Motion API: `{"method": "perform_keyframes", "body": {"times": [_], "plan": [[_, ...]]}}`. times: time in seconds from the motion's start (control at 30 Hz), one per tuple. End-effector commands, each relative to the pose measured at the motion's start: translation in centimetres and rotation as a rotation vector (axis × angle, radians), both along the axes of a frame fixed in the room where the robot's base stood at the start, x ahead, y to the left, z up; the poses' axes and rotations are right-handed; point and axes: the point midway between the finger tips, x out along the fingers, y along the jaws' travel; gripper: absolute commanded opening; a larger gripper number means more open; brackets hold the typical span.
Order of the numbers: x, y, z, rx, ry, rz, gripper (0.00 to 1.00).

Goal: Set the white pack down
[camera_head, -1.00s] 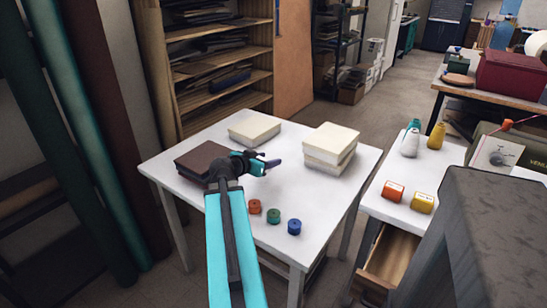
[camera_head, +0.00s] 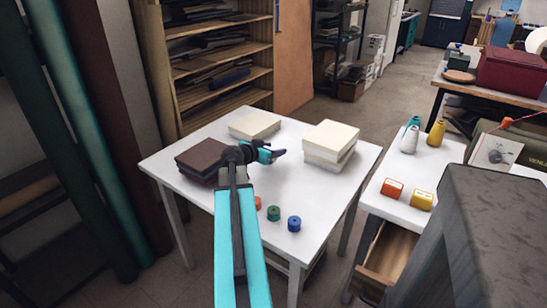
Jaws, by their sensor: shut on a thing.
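My gripper (camera_head: 268,153) is above the middle of the white table, with the dark arm joint at its left. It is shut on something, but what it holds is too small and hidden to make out. A dark purple piece shows at its right tip; I cannot tell whether it is a finger or a held thing. No white pack shows clearly in the jaws. A single cream pack (camera_head: 254,124) lies flat at the back of the table. A stack of cream and off-white packs (camera_head: 330,146) stands to the right, apart from my gripper.
A dark brown stack (camera_head: 202,157) lies on the table (camera_head: 335,198) at the left. An orange spool (camera_head: 257,203), a green spool (camera_head: 273,213) and a blue spool (camera_head: 294,223) stand near the front. Bare tabletop shows between gripper, packs and spools. An open drawer (camera_head: 388,260) is at right.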

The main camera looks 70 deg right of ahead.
Motion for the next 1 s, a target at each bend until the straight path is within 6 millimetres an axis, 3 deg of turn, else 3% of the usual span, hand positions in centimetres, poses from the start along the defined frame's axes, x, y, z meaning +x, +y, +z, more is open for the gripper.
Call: {"method": "perform_keyframes", "body": {"times": [0.43, 1.0], "plan": [[0.0, 0.0, -3.2, 0.001, 0.000, 0.001, 0.26], [0.0, 0.0, -3.8, 0.000, 0.000, 0.001, 0.26]]}}
